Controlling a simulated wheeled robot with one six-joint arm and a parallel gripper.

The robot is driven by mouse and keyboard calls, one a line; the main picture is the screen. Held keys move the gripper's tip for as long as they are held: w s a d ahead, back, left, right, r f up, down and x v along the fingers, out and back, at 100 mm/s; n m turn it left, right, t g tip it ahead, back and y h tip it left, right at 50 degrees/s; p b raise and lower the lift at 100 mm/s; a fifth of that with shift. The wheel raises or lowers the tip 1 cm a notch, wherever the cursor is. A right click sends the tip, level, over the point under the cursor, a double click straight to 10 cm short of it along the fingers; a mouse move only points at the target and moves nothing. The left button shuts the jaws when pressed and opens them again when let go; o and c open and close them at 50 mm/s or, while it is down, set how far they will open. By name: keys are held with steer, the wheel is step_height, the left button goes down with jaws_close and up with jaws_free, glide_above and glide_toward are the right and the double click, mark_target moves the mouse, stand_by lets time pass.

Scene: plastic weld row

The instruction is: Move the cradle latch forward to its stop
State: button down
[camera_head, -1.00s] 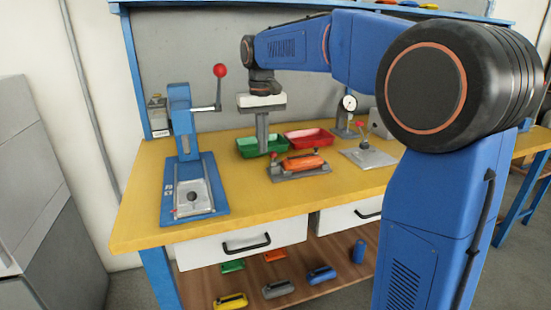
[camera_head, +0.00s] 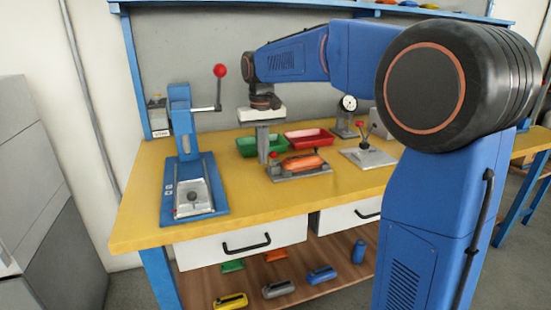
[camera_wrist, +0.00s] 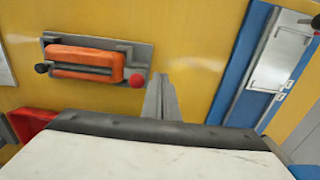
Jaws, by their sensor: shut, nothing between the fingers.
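The cradle (camera_head: 299,174) is a low grey fixture on the yellow bench holding an orange part (camera_head: 303,161). A red knob (camera_head: 273,156), which looks like the latch handle, is at its left end. In the wrist view the cradle (camera_wrist: 141,50) is at upper left, with the red knob (camera_wrist: 137,81) at its right end and a dark knob (camera_wrist: 41,69) at the other. My gripper (camera_head: 263,160) points down just left of the red knob. It is shut and empty. In the wrist view its fingertips (camera_wrist: 161,80) are right of the knob, apparently with a small gap.
A blue press (camera_head: 183,130) with a red-balled lever stands at left. Green (camera_head: 247,147) and red (camera_head: 322,137) bins sit behind the cradle. A grey lever fixture (camera_head: 368,155) and a dial gauge (camera_head: 348,103) are to its right. The bench front is clear.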

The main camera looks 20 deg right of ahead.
steer(key=shift+d, duration=0.15)
steer(key=shift+d, duration=0.95)
steer(key=shift+a, duration=0.1)
stand_by(0.5)
steer(key=shift+a, duration=0.65)
step_height(320, 180, up, 7)
stand_by(0.5)
stand_by(0.3)
